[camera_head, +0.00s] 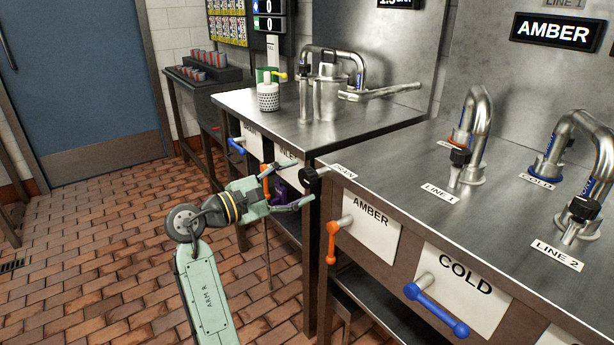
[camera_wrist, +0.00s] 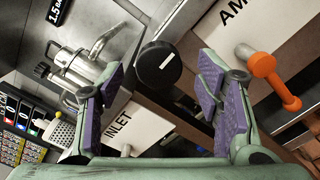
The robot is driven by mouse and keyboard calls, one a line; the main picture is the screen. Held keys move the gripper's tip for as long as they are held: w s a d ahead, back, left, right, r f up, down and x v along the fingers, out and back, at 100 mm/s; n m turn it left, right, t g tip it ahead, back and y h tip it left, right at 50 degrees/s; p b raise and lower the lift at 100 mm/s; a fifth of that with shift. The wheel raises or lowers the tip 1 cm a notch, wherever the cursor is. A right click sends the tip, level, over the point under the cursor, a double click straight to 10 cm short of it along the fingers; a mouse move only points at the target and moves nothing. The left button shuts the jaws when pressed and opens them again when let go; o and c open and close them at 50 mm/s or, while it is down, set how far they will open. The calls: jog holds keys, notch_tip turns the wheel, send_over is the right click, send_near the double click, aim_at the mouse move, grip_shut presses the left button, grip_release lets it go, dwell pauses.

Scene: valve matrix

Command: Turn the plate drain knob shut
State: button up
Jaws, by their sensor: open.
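The black round knob (camera_head: 312,180) sits at the front corner of the bench, beside a small label (camera_head: 343,171) that seems to read DRAIN. In the wrist view the knob (camera_wrist: 157,70) faces me with a short white mark, slightly tilted, on its face. My gripper (camera_head: 302,182) is open, its fingers pointing at the knob from the left. In the wrist view the purple-padded fingers (camera_wrist: 160,75) stand to either side of the knob, with gaps on both sides. I cannot tell whether the tips reach past its face. No contact shows.
An orange lever (camera_head: 332,242) by the AMBER plate (camera_head: 371,226) hangs just right of the knob. A blue lever (camera_head: 437,306) is farther right. The INLET plate (camera_wrist: 134,134) is close to my left finger. The brick floor at left is open.

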aim_at(304, 180)
jog(key=shift+x, duration=2.1)
jog(key=shift+c, duration=0.3)
jog(key=c, duration=1.1)
